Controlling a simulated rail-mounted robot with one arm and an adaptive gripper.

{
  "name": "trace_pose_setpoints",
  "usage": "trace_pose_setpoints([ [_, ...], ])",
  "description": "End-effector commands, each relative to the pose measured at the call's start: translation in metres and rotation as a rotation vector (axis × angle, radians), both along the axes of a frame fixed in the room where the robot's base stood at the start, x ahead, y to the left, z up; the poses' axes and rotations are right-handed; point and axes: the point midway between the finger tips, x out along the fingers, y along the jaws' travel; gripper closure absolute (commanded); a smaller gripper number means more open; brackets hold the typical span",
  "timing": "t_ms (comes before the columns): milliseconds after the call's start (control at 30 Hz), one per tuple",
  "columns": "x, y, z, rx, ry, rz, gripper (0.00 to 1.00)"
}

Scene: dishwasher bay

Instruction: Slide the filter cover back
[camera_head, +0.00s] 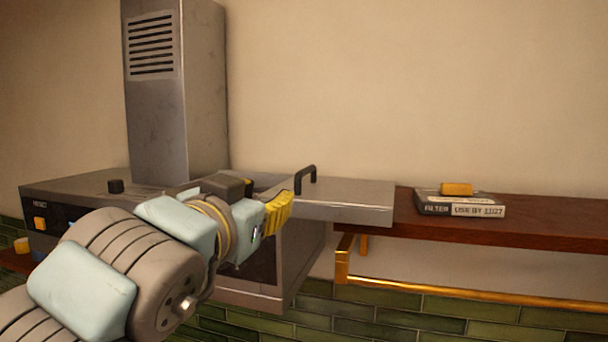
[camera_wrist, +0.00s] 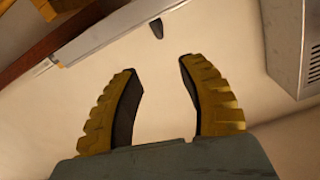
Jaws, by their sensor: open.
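The filter cover looks to be a flat grey metal plate (camera_head: 350,203) with an upright black handle (camera_head: 305,179) near its left end. It lies across the top right of the metal machine (camera_head: 285,275) and its right part sticks out past the machine's side to the shelf. My gripper (camera_head: 282,212) is just in front of the plate, left of and below the handle, and hides part of the machine top. In the wrist view my gripper (camera_wrist: 158,68) is open, with nothing between its yellow fingers. I cannot tell whether it touches the plate.
A box marked FILTER (camera_head: 460,204) with a yellow block (camera_head: 456,189) on top sits on the wooden shelf (camera_head: 545,215). A brass rail (camera_head: 470,297) runs below. A tall metal duct (camera_head: 175,95) rises behind the machine.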

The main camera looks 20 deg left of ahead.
Motion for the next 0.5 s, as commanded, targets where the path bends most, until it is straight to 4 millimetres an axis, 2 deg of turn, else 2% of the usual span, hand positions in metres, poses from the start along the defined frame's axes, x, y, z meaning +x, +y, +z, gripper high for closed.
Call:
trace_pose_setpoints([
  [167,0.013,0.000,0.001,-0.003,0.003,-0.004,0.59],
  [500,0.052,0.002,0.002,-0.002,0.000,-0.003,0.59],
])
